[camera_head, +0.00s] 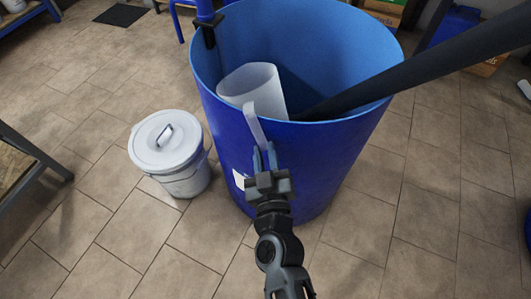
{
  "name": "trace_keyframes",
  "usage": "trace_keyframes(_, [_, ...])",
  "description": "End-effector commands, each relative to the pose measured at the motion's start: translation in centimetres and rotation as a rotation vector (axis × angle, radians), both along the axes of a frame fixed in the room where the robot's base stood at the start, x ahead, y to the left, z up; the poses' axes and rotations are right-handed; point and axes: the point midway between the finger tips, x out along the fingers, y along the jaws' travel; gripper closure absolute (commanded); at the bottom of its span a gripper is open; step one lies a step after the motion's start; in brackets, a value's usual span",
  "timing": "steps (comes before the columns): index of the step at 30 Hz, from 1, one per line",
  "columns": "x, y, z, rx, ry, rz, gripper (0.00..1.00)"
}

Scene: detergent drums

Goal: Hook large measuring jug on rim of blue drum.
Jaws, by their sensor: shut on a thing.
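The large measuring jug (255,85) is translucent white and sits at the near left rim of the blue drum (325,150). Its body is inside the drum, tilted, and its long pale handle (257,128) hangs outside the wall. The rim passes between body and handle. I cannot tell whether the jug's weight rests on the rim. My gripper (264,158) is outside the drum, with its fingers shut on the lower end of the handle. The jug's lower part is hidden behind the drum's near wall.
A thick dark pole (420,72) leans over the drum's right rim. A blue pipe with a black clamp (208,30) is at the back left rim. A lidded white bucket (170,155) stands left of the drum. Tiled floor is clear in front.

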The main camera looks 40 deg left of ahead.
Motion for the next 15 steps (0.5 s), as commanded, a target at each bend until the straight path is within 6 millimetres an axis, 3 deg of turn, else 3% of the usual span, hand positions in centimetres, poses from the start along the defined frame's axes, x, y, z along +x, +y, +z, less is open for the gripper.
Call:
trace_keyframes(6, [0.00, -0.02, -0.01, 0.000, 0.000, 0.000, 1.00])
trace_keyframes(15, [0.03, -0.01, 0.05, 0.001, -0.001, -0.001, 1.00])
